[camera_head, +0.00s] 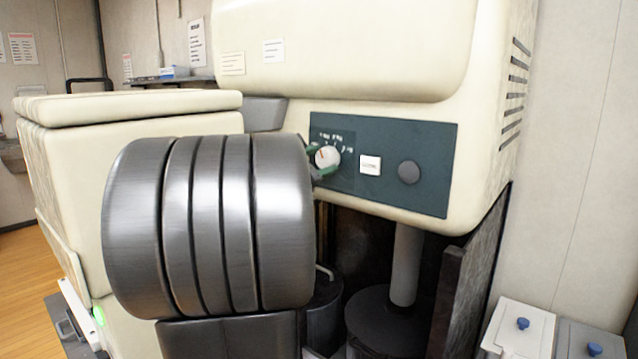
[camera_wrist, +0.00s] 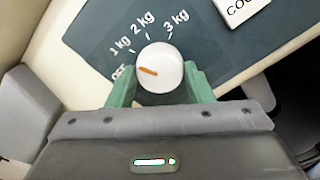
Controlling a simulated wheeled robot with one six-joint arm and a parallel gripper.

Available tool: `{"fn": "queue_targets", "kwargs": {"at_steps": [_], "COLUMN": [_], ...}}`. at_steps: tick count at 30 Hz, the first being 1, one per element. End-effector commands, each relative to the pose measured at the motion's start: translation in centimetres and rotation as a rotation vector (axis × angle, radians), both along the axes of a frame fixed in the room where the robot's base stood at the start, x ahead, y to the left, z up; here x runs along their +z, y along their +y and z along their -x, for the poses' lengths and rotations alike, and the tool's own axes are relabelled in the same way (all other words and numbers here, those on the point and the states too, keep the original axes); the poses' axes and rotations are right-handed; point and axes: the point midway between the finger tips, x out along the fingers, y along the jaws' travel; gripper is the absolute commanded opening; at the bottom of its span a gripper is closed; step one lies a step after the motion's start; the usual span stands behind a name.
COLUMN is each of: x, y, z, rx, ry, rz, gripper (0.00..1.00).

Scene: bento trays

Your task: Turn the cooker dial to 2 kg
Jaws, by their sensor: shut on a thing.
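The cooker dial (camera_head: 328,157) is a round white knob on the dark teal panel (camera_head: 434,150) of the cream cooker. In the wrist view the dial (camera_wrist: 168,62) carries an orange mark that points left, close to OFF. The labels OFF, 1 kg, 2 kg and 3 kg run around its upper left side, with 2 kg (camera_wrist: 142,24) above it. My gripper (camera_wrist: 160,80) is shut on the dial, one green finger on each side of it. In the head view my arm covers the area left of the dial.
A white labelled button (camera_head: 370,165) and a dark round knob (camera_head: 408,172) sit right of the dial. Below the panel is a recess with a grey column (camera_head: 406,265). White and grey lidded boxes (camera_head: 520,330) stand at the lower right.

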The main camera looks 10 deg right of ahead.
Motion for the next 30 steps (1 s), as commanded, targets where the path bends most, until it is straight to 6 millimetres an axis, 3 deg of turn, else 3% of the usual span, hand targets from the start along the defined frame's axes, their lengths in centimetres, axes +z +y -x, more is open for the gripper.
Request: {"fn": "queue_targets", "kwargs": {"at_steps": [1, 18, 30], "x": [-0.79, -0.51, -0.22], "y": [0.03, 0.01, -0.02], "z": [0.01, 0.01, 0.0], "rx": [0.0, 0.0, -0.001], "ry": [-0.04, -0.434, -0.572], "rz": [-0.028, -0.337, -0.447], "gripper": [0.24, 0.24, 0.24]}}
